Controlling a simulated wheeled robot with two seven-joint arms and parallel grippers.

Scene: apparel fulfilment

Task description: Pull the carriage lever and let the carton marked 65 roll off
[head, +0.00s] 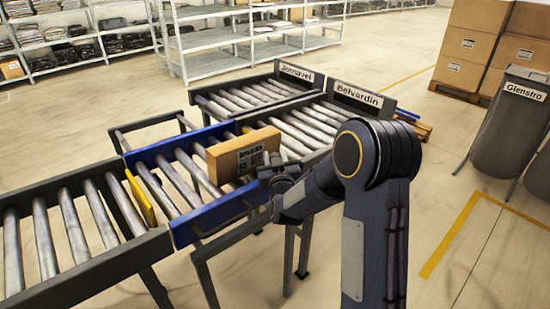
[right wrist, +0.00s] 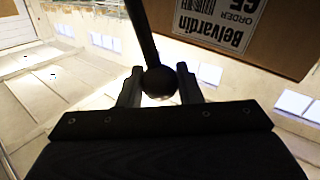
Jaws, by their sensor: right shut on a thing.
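The carton (head: 228,160) is a brown box with a printed label on the blue roller carriage (head: 205,222), at the end towards the Belvardin lane (head: 305,128). In the right wrist view the carton (right wrist: 275,50) shows an upside-down label reading Belvardin ORDER, its number partly cut off. My right gripper (head: 279,178) is beside the carriage's near side, just right of the carton. In the right wrist view its fingers (right wrist: 160,88) are shut on the black ball knob of the carriage lever (right wrist: 142,35). My left gripper is not in view.
A feed conveyor (head: 75,225) with a yellow plate (head: 141,200) at its end meets the carriage at left. A second roller lane (head: 240,100) lies beside Belvardin. A grey Glenstro bin (head: 505,125) and stacked boxes (head: 480,45) stand right. Open floor lies between.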

